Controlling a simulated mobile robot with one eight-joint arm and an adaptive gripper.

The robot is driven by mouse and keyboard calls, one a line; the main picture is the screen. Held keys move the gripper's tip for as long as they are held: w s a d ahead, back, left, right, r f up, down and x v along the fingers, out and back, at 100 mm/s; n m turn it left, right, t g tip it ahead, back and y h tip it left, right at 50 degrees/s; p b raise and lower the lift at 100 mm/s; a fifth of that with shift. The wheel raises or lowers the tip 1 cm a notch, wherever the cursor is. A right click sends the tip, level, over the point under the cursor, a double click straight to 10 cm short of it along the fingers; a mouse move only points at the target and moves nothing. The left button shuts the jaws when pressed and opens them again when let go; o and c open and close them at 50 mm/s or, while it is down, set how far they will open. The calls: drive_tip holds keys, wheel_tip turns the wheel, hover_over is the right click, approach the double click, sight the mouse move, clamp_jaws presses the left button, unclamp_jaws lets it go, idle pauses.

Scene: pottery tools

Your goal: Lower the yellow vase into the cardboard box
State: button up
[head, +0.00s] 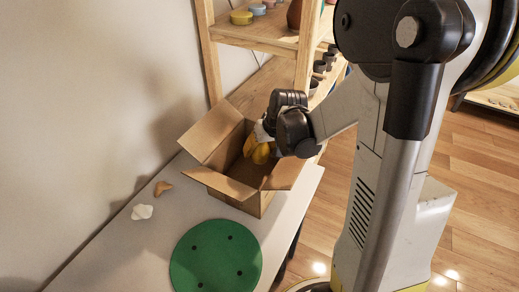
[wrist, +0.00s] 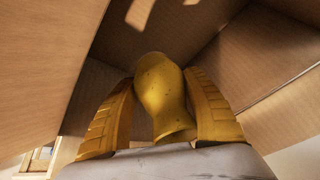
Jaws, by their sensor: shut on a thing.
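The yellow vase (wrist: 161,95) is between the two ribbed yellow fingers of my gripper (wrist: 160,110) in the wrist view, and my gripper is shut on it. In the head view my gripper (head: 261,153) is at the mouth of the open cardboard box (head: 237,199), near its right side, with only yellow parts showing; there I cannot tell vase from fingers. The box stands on the white table with its flaps spread. Its brown inner walls (wrist: 255,55) surround the vase in the wrist view. Contact between vase and box floor cannot be told.
A green round disc (head: 216,258) with dark dots lies on the white table (head: 112,250) in front of the box. A white piece (head: 142,212) and an orange-brown piece (head: 163,188) lie to its left. A wooden shelf (head: 262,37) with pots stands behind the box.

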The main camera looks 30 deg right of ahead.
sight(252, 166)
drive_tip(key=shift+f+b, duration=1)
drive_tip(key=shift+f, duration=0.2)
idle(0.4)
drive_tip(key=o, duration=1.5)
